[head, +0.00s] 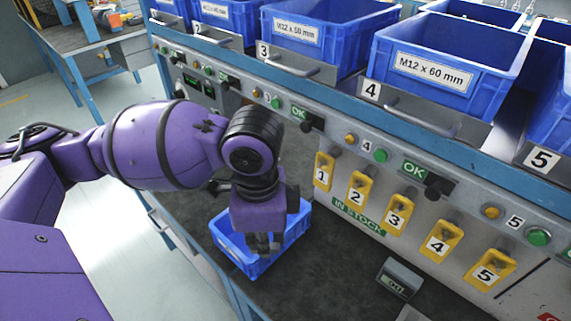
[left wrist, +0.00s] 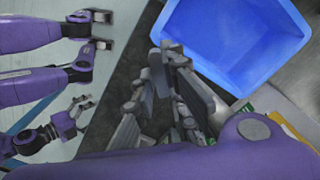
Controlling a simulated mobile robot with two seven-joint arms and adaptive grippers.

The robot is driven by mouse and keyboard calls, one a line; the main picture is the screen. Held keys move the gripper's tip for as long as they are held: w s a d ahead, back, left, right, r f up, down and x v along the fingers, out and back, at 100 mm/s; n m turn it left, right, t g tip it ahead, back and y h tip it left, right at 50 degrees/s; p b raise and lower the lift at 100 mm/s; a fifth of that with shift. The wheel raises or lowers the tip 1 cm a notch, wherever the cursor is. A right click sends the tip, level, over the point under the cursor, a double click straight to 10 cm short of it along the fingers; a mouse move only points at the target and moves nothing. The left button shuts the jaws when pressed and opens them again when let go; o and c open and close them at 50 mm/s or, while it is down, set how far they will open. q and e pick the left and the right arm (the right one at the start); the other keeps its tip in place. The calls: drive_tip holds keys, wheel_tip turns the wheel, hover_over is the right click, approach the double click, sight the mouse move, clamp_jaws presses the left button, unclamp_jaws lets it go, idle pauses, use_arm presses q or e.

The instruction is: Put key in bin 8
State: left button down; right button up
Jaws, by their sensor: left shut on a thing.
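My left gripper (head: 263,243) points down over a small blue bin (head: 238,254) on the bench, in the head view. In the left wrist view its fingers (left wrist: 172,58) are close together beside the rim of that blue bin (left wrist: 240,40). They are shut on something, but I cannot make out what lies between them. No key shows clearly in either view. The inside of the bin looks empty where the wrist view shows it. No bin marked 8 is in view.
Large blue bins, one labelled M12 x 60 mm (head: 440,70), stand on the numbered shelf behind. Yellow numbered tags (head: 396,212) hang on the panel below. A small grey device (head: 399,279) sits on the dark bench right of the bin. Bare bench lies between them.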

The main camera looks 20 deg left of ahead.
use_arm(q)
drive_tip(key=w+a+f, duration=0.1)
drive_tip(key=w+f, duration=0.1)
drive_tip(key=w+a+f+b, duration=0.1)
drive_tip(key=w+a+f, duration=0.1)
drive_tip(key=w+f, duration=0.1)
drive_tip(key=w+a+f, duration=0.2)
drive_tip(key=w, duration=0.1)
drive_tip(key=shift+w+a+f+b, duration=0.15)
drive_tip(key=shift+w+a+b, duration=0.05)
drive_tip(key=shift+b, duration=0.1)
drive_tip(key=shift+w+a+f, duration=0.15)
drive_tip(key=shift+w+f, duration=0.2)
drive_tip(key=shift+f, duration=0.1)
drive_tip(key=shift+w+a+f, duration=0.1)
drive_tip(key=shift+w+f, duration=0.1)
wheel_tip(320, 180, down, 3)
drive_tip(key=shift+w+a+f+b, duration=0.15)
drive_tip(key=shift+f+b, duration=0.05)
drive_tip(key=shift+b, duration=0.1)
use_arm(e)
drive_tip(key=s+f, duration=0.1)
drive_tip(key=f, duration=0.1)
drive_tip(key=shift+s+d+f, duration=0.2)
drive_tip(key=shift+s+f, duration=0.15)
drive_tip(key=shift+s, duration=0.05)
